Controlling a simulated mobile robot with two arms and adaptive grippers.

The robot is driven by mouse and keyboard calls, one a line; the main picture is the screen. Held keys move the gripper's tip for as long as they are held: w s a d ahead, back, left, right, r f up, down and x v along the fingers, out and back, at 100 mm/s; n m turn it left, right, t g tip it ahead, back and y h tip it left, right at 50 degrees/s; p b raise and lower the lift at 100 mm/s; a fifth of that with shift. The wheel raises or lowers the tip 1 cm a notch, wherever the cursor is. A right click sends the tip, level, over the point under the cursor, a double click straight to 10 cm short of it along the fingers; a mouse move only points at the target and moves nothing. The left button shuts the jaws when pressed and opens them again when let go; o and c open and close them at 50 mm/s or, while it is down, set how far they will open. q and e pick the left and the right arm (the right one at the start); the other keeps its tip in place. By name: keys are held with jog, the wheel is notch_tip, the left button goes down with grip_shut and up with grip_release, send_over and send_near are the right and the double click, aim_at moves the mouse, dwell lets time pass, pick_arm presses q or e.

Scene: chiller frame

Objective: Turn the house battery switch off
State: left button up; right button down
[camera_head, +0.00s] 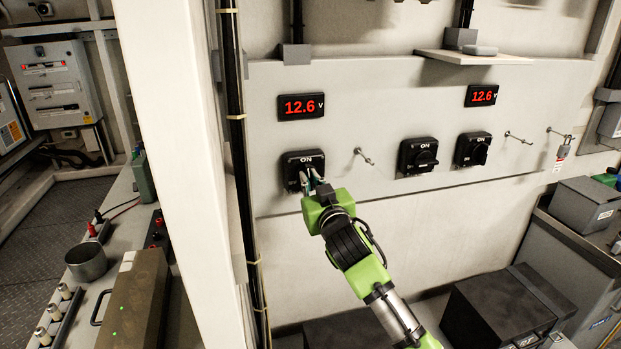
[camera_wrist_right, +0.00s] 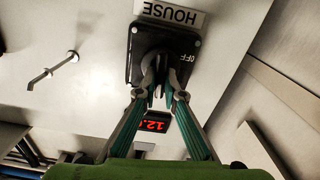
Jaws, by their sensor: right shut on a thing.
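The house battery switch (camera_head: 292,162) is the leftmost black rotary switch on the pale wall panel. It has "ON" at its top edge in the head view. In the right wrist view the switch (camera_wrist_right: 137,70) appears upside down with a "HOUSE" label (camera_wrist_right: 169,14) and an "OFF" mark on its side. My right gripper (camera_head: 311,182) reaches it from the lower right. In the wrist view its fingers (camera_wrist_right: 163,88) are shut on the switch's knob. The fingers partly hide the knob, and I cannot tell its exact angle. My left gripper is not in view.
A red 12.6 V display (camera_head: 301,106) is above the switch. A metal hook (camera_head: 363,156) sticks out to its right. Two similar switches, one (camera_head: 418,156) and another (camera_head: 473,149), are farther right. A white post (camera_head: 185,150) and dark conduit (camera_head: 236,150) stand to the left.

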jog(key=n+p, duration=0.1)
jog(key=n, duration=0.3)
jog(key=shift+a, duration=0.1)
jog(key=shift+s+a+f+n+p, duration=0.1)
jog(key=shift+n+p, duration=0.6)
jog(key=shift+n, duration=1.35)
jog(key=shift+w+a+f+n+p, duration=0.15)
jog(key=shift+n+p, duration=0.6)
jog(key=shift+n, duration=1.35)
jog(key=shift+s+f+n+p, duration=0.15)
jog(key=shift+n+p, duration=0.55)
jog(key=shift+n, duration=1.35)
jog(key=c, duration=2.1)
grip_release()
jog(key=shift+c, duration=0.2)
jog(key=shift+s, duration=0.15)
